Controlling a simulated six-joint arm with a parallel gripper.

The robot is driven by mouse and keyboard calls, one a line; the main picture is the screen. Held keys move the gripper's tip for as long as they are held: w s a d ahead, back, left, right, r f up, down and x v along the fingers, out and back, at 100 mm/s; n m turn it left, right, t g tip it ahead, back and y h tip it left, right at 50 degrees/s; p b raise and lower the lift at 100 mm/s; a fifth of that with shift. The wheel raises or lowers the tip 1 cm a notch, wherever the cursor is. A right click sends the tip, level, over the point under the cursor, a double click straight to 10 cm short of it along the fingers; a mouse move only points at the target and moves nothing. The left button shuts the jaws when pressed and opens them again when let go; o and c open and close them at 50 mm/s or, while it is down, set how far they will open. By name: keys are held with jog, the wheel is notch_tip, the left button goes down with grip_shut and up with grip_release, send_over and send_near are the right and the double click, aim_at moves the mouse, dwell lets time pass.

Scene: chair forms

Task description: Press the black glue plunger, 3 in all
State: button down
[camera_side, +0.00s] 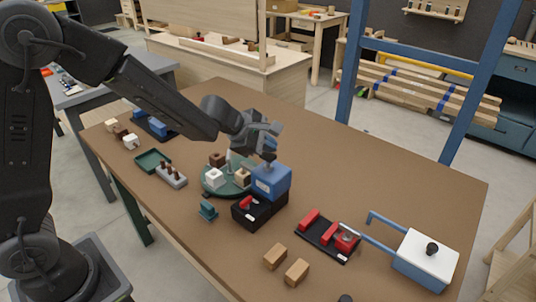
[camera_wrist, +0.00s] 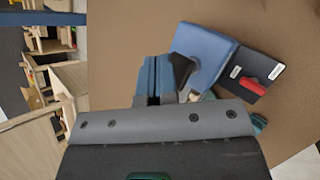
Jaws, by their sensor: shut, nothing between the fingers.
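A black round knob (camera_side: 432,249) stands up on a white-topped blue box (camera_side: 415,275) at the right of the table; I cannot tell if it is the glue plunger. My gripper (camera_side: 267,157) is shut and empty, pointing down at the top of a blue block-shaped unit (camera_side: 271,182) on a black base (camera_side: 257,213). The fingertips are at or just above its top; contact is unclear, and anything under them is hidden. In the wrist view, the blue unit (camera_wrist: 204,48) lies just beyond the fingers, beside a black panel with a red switch (camera_wrist: 249,84).
A green round plate (camera_side: 230,190) with white, tan and brown blocks stands close behind the blue unit. A black base with red clamps (camera_side: 328,236) is to the right. Two tan blocks (camera_side: 285,264) lie in front.

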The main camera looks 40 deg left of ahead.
aim_at(268, 156)
jog(key=shift+f, duration=1.1)
dwell(1.2)
jog(key=shift+r, duration=1.45)
jog(key=shift+r, duration=0.1)
jog(key=shift+r, duration=2.4)
jog(key=shift+r, duration=0.1)
jog(key=shift+r, duration=1.85)
